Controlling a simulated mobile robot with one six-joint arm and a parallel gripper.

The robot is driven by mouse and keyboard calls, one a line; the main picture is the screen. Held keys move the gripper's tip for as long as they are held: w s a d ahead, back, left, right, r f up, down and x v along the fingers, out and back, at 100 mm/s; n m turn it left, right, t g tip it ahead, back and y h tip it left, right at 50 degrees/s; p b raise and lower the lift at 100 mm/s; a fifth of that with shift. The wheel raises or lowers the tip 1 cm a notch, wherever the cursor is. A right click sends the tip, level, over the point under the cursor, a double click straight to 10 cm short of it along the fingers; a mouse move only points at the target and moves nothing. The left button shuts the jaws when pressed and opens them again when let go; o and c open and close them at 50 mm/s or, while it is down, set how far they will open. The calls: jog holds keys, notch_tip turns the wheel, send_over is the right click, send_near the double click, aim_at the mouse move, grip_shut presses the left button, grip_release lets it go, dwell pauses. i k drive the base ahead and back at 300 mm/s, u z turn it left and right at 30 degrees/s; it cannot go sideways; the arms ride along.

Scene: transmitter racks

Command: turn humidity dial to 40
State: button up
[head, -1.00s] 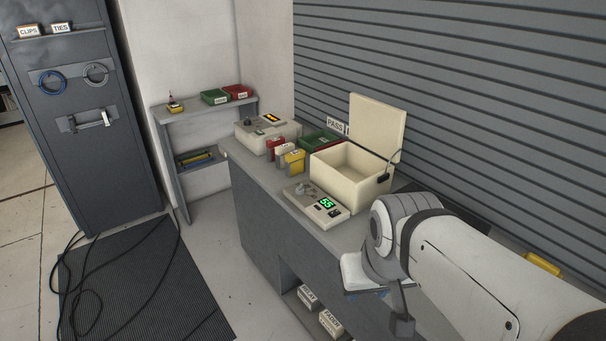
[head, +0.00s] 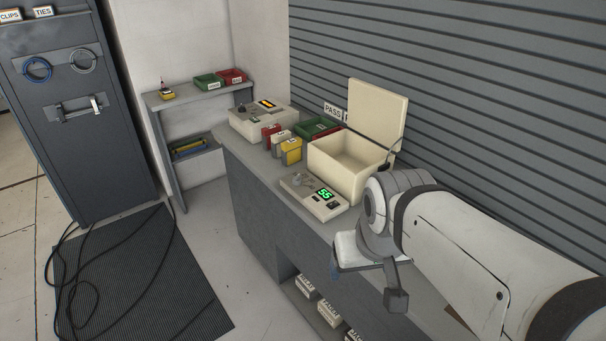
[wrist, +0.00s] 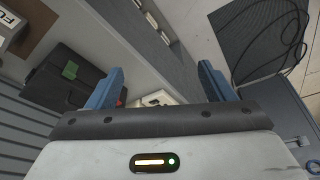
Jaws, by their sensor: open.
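A cream control box (head: 318,210) sits on the grey counter, in front of an open cream case. It has a grey knob (head: 301,181) on its left part and a green display (head: 325,193) reading 55. My gripper (wrist: 160,88) shows in the wrist view, its two blue fingers wide apart and holding nothing. In the head view my wrist is to the right of the control box and apart from it; the fingers there are mostly hidden. I cannot make out the knob in the wrist view.
The open cream case (head: 335,175) has its lid up. Red, white and yellow boxes (head: 291,150) and another cream device (head: 264,120) stand farther along the counter (head: 243,165). A black case (wrist: 65,80) shows in the wrist view. Cables lie on the floor mat (head: 150,275).

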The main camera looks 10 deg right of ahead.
aim_at(297, 181)
jog(key=k, duration=1)
jog(key=u, duration=0.65)
jog(key=i, duration=2.25)
jog(key=z, duration=0.7)
jog(key=k, duration=0.7)
jog(key=z, duration=0.25)
jog(key=i, duration=0.7)
jog(key=u, duration=0.1)
